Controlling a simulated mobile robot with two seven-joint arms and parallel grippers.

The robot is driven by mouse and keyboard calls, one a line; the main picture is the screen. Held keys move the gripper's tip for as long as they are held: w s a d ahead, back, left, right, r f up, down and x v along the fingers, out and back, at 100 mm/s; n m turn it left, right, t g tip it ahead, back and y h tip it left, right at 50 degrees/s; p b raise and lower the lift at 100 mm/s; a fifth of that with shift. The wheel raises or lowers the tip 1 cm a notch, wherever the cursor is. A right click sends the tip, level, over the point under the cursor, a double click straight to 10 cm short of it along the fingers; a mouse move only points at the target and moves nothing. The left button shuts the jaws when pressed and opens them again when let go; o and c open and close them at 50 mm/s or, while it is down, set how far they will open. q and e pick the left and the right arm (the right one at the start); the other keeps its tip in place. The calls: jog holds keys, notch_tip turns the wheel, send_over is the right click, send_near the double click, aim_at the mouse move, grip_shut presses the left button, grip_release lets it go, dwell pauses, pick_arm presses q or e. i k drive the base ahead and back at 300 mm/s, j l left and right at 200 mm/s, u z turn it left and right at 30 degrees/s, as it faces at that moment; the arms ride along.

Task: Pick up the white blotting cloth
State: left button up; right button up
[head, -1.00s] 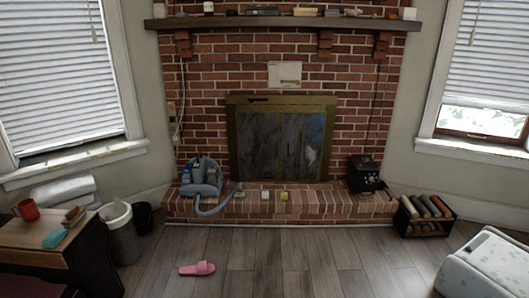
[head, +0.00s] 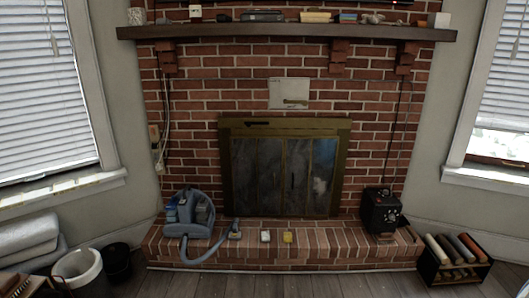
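A small white item (head: 265,236) lies on the brick hearth in front of the fireplace, just left of a small yellow item (head: 288,236). It may be the white blotting cloth, but it is too small to tell. Neither of my grippers is in view.
A blue-grey vacuum-like machine (head: 189,214) with a hose stands left on the brick hearth (head: 330,254). A black box-shaped device (head: 381,211) stands right. A rack of rolls (head: 454,259) is at lower right. A white bin (head: 77,269) and black bin (head: 116,259) stand lower left.

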aim_at(266, 235)
jog(key=i, duration=1.7)
jog(key=i+j+z, duration=0.1)
jog(key=i, duration=1.65)
jog(key=z, duration=0.45)
